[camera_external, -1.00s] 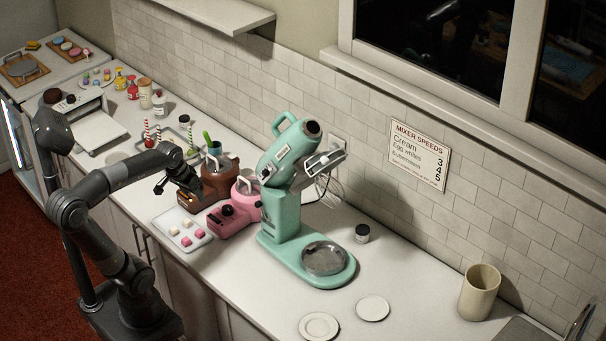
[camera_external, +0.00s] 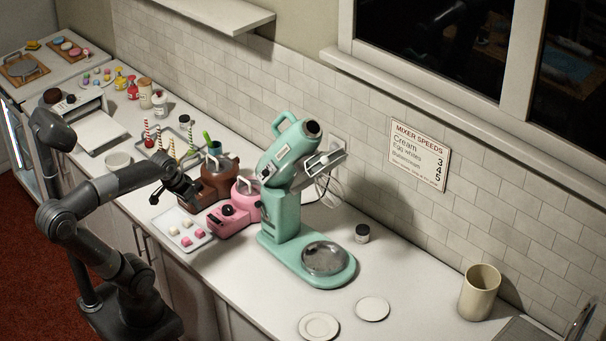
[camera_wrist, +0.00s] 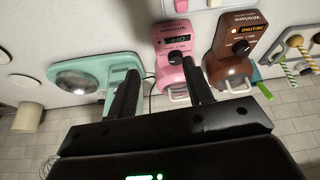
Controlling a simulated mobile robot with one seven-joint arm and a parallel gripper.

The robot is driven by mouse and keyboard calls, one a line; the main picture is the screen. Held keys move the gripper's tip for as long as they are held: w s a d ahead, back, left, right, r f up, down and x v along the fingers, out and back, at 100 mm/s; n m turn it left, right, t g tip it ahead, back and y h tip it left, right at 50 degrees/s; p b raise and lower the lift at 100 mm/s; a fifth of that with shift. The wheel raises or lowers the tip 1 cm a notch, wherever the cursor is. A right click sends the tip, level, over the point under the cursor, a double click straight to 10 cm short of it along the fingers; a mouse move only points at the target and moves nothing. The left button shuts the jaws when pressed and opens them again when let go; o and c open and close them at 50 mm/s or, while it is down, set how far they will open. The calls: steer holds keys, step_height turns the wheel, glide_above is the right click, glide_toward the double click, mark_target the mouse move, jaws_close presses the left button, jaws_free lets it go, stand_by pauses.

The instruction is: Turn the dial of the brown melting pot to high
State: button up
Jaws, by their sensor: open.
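The brown melting pot (camera_external: 219,176) stands on the counter behind the pink one, partly covered by my gripper in the external view. In the wrist view the brown pot (camera_wrist: 229,68) is at the upper right, with a lit orange display (camera_wrist: 240,28) and a black dial (camera_wrist: 239,48) on its front. I cannot read the dial's setting. My gripper (camera_external: 172,191) is open and empty near the brown pot's front. In the wrist view its fingers (camera_wrist: 160,73) point at the pink pot area, and the brown dial lies right of both fingers, apart from them.
The pink melting pot (camera_external: 235,211) with its own dial stands close beside the brown one. A white tray of small cubes (camera_external: 184,229) lies in front. The mint stand mixer (camera_external: 283,215) is to the right. A tray of striped sticks (camera_external: 172,150) lies behind.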

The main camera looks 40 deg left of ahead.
steer(key=w+a+n+g, duration=0.2)
steer(key=w+a+n, duration=0.3)
steer(key=w+a, duration=0.45)
steer(key=n+g, duration=0.3)
steer(key=n, duration=0.2)
glide_toward(196, 184)
step_height(196, 184, down, 9)
steer(key=shift+s+a, duration=0.1)
steer(key=shift+c, duration=0.5)
steer(key=c, duration=0.6)
